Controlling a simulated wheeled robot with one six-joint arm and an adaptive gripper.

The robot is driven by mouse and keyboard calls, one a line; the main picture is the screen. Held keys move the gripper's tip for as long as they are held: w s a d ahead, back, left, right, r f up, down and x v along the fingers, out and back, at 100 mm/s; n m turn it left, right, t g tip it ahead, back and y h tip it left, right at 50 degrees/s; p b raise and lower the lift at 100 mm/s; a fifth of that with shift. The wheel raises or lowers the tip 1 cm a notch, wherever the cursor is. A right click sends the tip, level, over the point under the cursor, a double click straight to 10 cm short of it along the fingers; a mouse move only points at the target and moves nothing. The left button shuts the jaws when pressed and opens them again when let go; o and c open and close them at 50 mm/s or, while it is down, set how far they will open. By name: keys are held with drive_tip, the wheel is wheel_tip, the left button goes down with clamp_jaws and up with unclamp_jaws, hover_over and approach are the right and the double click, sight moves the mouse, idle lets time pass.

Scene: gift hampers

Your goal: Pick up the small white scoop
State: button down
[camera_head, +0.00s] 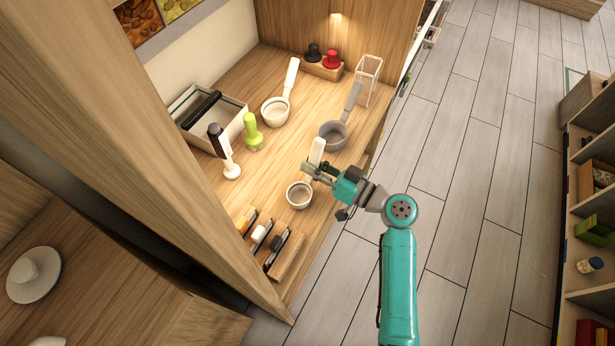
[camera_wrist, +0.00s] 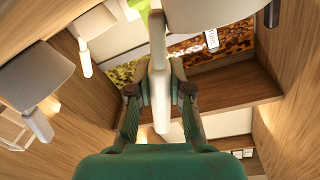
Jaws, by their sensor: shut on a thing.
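The small white scoop (camera_head: 299,196) is near the front edge of the wooden counter, its cup toward the front and its pale handle (camera_head: 317,151) pointing up. My gripper (camera_head: 314,171) is at the handle. In the wrist view my gripper (camera_wrist: 160,88) has its two fingers closed on either side of the white handle (camera_wrist: 161,112), touching it. The cup of the scoop shows at the top of the wrist view (camera_wrist: 205,10). I cannot tell whether the cup rests on the counter.
A larger white scoop (camera_head: 275,112) and a grey scoop (camera_head: 332,136) stand behind. A wooden holder (camera_head: 288,258) is in front. The wooden side panel bounds the left.

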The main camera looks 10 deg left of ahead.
wheel_tip(320, 180, up, 28)
idle(0.4)
drive_tip(key=shift+f, duration=0.1)
idle(0.7)
wheel_tip(320, 180, down, 28)
drive_tip(key=shift+r, duration=0.25)
idle(0.4)
drive_tip(key=shift+f, duration=0.15)
drive_tip(key=c, duration=1.1)
unclamp_jaws()
drive_tip(key=shift+d, duration=0.1)
drive_tip(key=v, duration=1)
drive_tip(key=shift+w+d, duration=0.15)
drive_tip(key=shift+d, duration=0.25)
